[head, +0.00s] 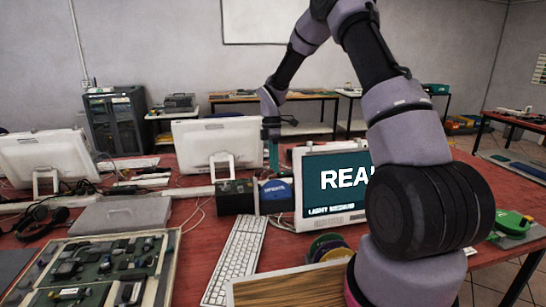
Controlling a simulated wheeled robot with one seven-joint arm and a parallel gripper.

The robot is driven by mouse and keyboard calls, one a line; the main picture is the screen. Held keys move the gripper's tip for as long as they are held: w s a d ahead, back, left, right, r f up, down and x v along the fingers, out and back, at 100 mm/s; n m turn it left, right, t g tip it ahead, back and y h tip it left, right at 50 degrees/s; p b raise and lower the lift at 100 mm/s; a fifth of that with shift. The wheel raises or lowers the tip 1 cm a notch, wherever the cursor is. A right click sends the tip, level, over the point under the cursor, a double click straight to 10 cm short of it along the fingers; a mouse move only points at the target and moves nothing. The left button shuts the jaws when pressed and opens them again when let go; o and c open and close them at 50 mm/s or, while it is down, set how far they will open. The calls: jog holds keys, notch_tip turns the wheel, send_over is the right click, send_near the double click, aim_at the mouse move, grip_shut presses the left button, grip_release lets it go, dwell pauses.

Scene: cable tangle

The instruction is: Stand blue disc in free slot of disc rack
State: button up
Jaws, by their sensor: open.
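My gripper (272,150) hangs far out over the table, above a dark box and a blue piece with white lettering (276,191). Its jaws are small in view; it is open, and nothing can be made out held in it. I cannot tell whether the blue piece is the blue disc; no other clear blue disc shows. Several coloured discs (325,247), green, yellow and purple, stand close together beside my arm's base. They may be in the disc rack, but my arm and a wooden board hide much there, and no free slot can be made out.
A lit monitor (332,188) stands behind the discs, partly behind my arm. The dark box (235,197), a white keyboard (236,260), a circuit-board tray (100,270), a grey closed case (122,214) and white monitors (217,146) crowd the red table. Loose cables lie between them.

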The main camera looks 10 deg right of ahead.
aim_at(275, 181)
jog(key=shift+x, duration=3.4)
grip_shut()
jog(key=v, duration=1.3)
jog(key=shift+r, duration=0.1)
